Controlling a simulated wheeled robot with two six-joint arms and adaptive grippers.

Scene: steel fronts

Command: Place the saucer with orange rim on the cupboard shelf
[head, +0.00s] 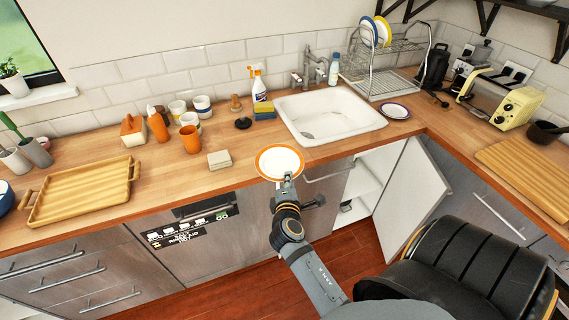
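The saucer with orange rim (266,152) is white inside and lies about level, in front of the sink's left corner, over the counter's front edge. My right gripper (287,178) is at its near rim, with narrow fingers closed on it. The saucer appears held a little above the counter; its underside is hidden. The cupboard (364,180) below the sink stands open, its white door (407,197) swung out to the right. Part of a white shelf (362,178) shows inside, with a small item lower down. My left gripper is out of view.
The white sink (330,116) is just behind the saucer, with a dish rack (385,65) beyond. A wooden tray (82,192) is farther left.

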